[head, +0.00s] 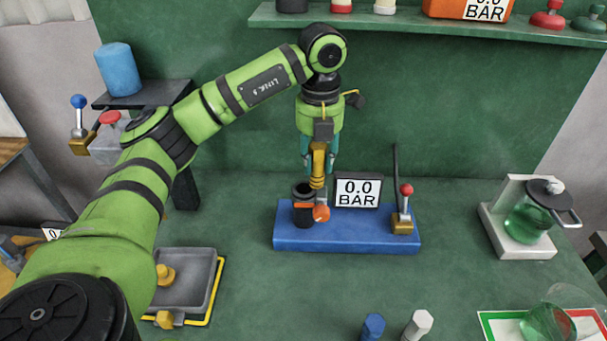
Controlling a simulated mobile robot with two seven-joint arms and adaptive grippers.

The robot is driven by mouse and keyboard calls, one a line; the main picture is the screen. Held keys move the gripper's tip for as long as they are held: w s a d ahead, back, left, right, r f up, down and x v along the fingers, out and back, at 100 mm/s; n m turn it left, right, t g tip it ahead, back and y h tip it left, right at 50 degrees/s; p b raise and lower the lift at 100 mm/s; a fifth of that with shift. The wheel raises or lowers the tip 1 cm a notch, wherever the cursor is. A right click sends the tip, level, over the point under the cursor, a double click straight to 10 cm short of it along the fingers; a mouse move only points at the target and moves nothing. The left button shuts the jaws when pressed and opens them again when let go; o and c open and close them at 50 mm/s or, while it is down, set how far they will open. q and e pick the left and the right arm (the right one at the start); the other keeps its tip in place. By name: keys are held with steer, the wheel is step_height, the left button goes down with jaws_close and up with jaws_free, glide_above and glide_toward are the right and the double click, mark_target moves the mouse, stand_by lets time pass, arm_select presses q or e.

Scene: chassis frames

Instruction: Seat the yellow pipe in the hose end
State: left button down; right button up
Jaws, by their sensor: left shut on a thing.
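My left gripper (319,168) reaches down over the blue base block and is shut on the yellow pipe (318,181). The pipe points downward, just right of the black open-topped hose end (303,188). The hose end stands upright on the left part of the blue base (350,240). An orange band and a round orange part (321,213) show at its front, just below the pipe. The pipe's lower end is close to these parts; I cannot tell whether it touches them. My right gripper is not in view.
A gauge display (358,191) reading 0.0 BAR and a red-knobbed lever (404,205) stand on the base. A grey tray (208,262) holds yellow fittings at left. A green flask (528,222) stands at right. A shelf (400,22) runs behind. Green table lies clear between.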

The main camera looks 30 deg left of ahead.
arm_select(q)
steer(key=f, duration=0.1)
steer(key=s+a+f+p, duration=0.1)
steer(key=f, duration=0.1)
steer(key=a+f+p, duration=0.1)
steer(key=shift+s+a+f, duration=0.15)
steer(key=shift+f, duration=0.25)
steer(key=shift+a+f, duration=0.1)
steer(key=shift+f, duration=0.3)
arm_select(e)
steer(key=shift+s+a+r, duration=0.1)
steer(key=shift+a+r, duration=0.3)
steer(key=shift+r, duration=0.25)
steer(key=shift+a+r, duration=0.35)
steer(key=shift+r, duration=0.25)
arm_select(q)
steer(key=shift+f, duration=0.15)
steer(key=c, duration=0.9)
jaws_free()
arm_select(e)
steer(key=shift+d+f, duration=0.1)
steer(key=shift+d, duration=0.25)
